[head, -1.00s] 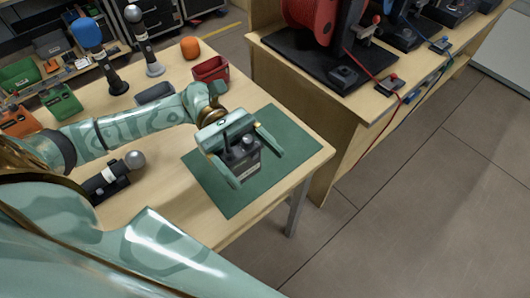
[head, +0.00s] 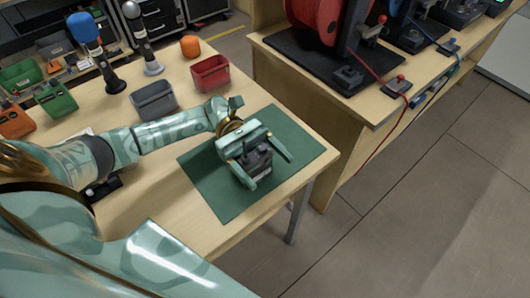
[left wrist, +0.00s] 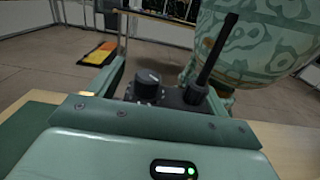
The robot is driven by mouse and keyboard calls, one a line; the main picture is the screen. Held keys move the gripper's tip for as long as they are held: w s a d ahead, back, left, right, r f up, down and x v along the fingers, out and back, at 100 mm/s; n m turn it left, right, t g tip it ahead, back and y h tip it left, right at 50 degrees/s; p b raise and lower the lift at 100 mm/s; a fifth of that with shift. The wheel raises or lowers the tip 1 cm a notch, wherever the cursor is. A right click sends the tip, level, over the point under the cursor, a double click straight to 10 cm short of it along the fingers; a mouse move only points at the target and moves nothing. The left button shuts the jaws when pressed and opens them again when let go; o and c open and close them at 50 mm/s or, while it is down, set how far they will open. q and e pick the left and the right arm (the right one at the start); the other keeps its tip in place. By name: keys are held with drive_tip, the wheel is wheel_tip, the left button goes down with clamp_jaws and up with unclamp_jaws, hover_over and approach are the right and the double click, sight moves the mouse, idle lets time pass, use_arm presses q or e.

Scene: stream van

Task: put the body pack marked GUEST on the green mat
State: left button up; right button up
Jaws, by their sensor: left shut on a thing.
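A dark grey body pack (head: 259,161) with a knob and a short black antenna is between the fingers of my left gripper (head: 263,166). My left gripper is shut on it, over the middle of the green mat (head: 222,204). I cannot tell whether its underside touches the mat. A pale label shows low on its side, but I cannot read it. In the left wrist view the pack (left wrist: 148,88) shows its knob and antenna beyond the gripper's palm. My right gripper is not in view.
A grey bin (head: 154,101), a red bin (head: 211,74) and an orange ball (head: 190,46) stand behind the mat. Microphones (head: 104,62) and green and orange bins (head: 56,98) are at the left. A side bench (head: 310,88) with cable reels adjoins at the right.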

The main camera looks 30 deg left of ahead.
use_arm(q)
drive_tip(key=o, duration=0.8)
drive_tip(key=shift+f, duration=0.1)
drive_tip(key=o, duration=0.3)
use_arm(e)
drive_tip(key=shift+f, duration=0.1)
use_arm(q)
drive_tip(key=shift+w+a, duration=0.15)
drive_tip(key=shift+a, duration=0.05)
drive_tip(key=b+v, duration=0.5)
drive_tip(key=v, duration=0.6)
drive_tip(key=shift+f, duration=0.1)
drive_tip(key=shift+w+a+r, duration=0.1)
drive_tip(key=shift+a+r, duration=0.1)
drive_tip(key=shift+a, duration=0.1)
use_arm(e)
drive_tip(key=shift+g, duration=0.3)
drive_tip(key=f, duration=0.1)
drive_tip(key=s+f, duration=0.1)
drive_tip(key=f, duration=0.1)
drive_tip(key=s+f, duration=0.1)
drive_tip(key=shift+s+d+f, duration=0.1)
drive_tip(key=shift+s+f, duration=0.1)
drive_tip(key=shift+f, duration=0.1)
use_arm(q)
drive_tip(key=shift+r, duration=0.1)
